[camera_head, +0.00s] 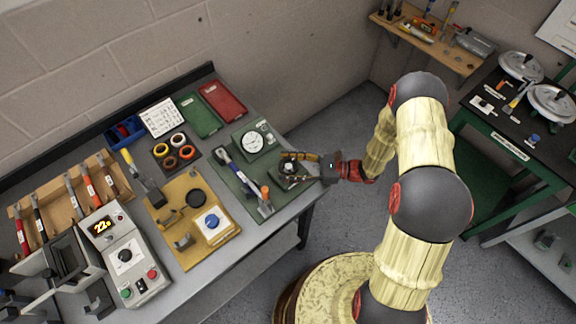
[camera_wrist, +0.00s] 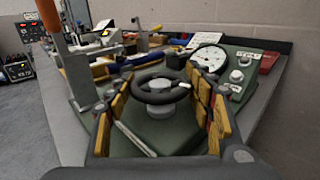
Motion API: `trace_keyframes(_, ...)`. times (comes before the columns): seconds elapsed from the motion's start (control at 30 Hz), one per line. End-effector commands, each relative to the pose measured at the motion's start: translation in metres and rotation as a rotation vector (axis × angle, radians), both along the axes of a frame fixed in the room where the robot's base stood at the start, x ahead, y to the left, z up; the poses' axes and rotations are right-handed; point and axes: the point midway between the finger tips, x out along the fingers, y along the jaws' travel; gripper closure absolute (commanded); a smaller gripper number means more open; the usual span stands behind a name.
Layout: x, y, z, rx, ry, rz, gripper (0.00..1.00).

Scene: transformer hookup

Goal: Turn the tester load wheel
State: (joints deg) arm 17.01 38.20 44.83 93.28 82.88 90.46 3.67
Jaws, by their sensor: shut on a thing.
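The load wheel (camera_wrist: 152,97) is a dark ring with a pale hub, in the middle of the wrist view. It stands on the green tester (camera_wrist: 160,139). My gripper (camera_wrist: 161,82) has its wooden-faced fingers on both sides of the wheel and is shut on it; the exact contact is hard to see. In the head view my gripper (camera_head: 304,161) is at the right end of the bench, over the green tester base (camera_head: 228,178), and largely covers the wheel. A white round dial (camera_head: 253,141) sits behind the wheel.
An orange-handled upright lever (camera_head: 265,195) stands close to my gripper on the tester's near side. A tan board (camera_head: 182,257) with a blue knob and a grey meter box (camera_head: 122,252) lie farther left. Floor is clear right of the bench.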

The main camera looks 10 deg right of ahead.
Motion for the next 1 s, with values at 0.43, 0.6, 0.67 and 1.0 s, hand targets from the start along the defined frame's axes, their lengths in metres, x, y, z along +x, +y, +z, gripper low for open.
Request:
trace_keyframes(0.43, -0.0007, 0.0001, 0.0009, -0.001, 0.003, -0.196, 0.72)
trace_keyframes(0.6, -0.0009, 0.0002, 0.0006, -0.001, 0.003, -0.332, 0.72)
trace_keyframes(0.67, -0.0007, 0.0004, 0.0005, -0.001, 0.002, -0.378, 0.72)
trace_keyframes(1.0, -0.0002, 0.0006, -0.0001, -0.001, 0.001, -0.591, 0.72)
